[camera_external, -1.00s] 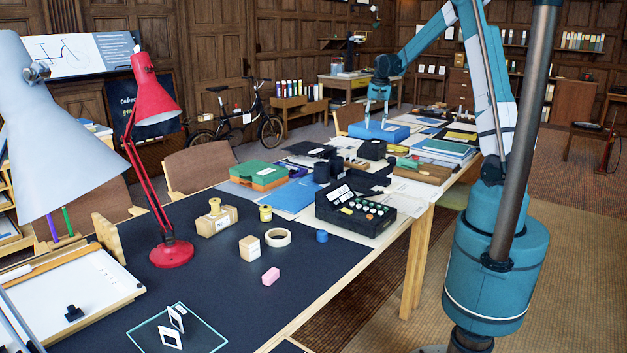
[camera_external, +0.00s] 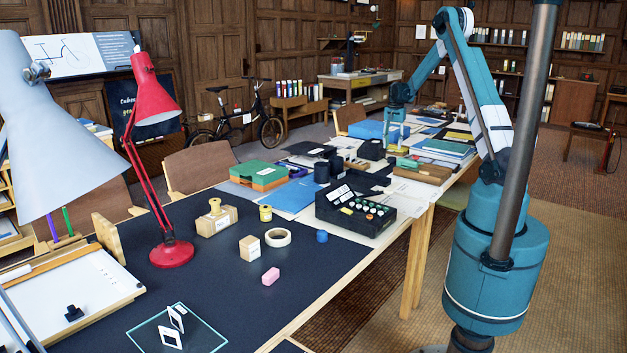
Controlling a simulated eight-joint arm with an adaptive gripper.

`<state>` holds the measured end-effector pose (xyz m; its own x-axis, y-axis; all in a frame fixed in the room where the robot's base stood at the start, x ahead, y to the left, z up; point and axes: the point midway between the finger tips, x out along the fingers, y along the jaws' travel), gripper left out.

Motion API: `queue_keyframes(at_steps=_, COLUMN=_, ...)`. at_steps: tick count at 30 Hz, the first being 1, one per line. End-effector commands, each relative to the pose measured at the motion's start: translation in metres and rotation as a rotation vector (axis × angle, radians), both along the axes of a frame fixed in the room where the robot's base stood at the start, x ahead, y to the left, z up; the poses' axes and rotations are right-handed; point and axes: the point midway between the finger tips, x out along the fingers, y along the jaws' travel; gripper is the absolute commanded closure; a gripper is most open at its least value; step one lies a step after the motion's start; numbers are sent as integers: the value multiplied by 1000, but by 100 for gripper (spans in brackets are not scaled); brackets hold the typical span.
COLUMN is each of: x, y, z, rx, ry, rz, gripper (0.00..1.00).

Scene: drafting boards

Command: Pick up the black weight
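I cannot tell for certain which dark object is the black weight. A black block with a small label (camera_external: 372,150) stands on the table just left of and nearer than my gripper. A small black piece with a knob (camera_external: 73,312) sits on the white drawing board at the front left. A dark cylinder (camera_external: 322,173) stands near the table's middle. My gripper (camera_external: 394,139) points down low over the far part of the table, beside the blue box (camera_external: 366,130). Its fingers look apart, and I see nothing held between them. Their tips are small and partly lost among objects.
A black case with several round pieces (camera_external: 355,211) stands mid-table. Books (camera_external: 442,148) and a wooden tray (camera_external: 422,173) lie right of my gripper. A red lamp (camera_external: 171,253) and glass plate (camera_external: 205,335) are nearer. The dark mat's front has free room.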

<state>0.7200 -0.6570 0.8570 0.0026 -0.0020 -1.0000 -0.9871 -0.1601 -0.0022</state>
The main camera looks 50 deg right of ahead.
Motion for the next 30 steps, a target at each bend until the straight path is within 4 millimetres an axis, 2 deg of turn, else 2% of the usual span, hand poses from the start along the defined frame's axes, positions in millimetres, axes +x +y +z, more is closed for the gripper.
queue_keyframes(at_steps=14, x=-1, y=-4, z=-5, rx=3, ry=2, rz=-7, gripper=62)
queue_keyframes(at_steps=24, x=-1, y=-4, z=-28, rx=3, ry=2, rz=-7, gripper=62)
queue_keyframes(at_steps=30, x=-1, y=-3, z=-30, rx=3, ry=2, rz=-7, gripper=62)
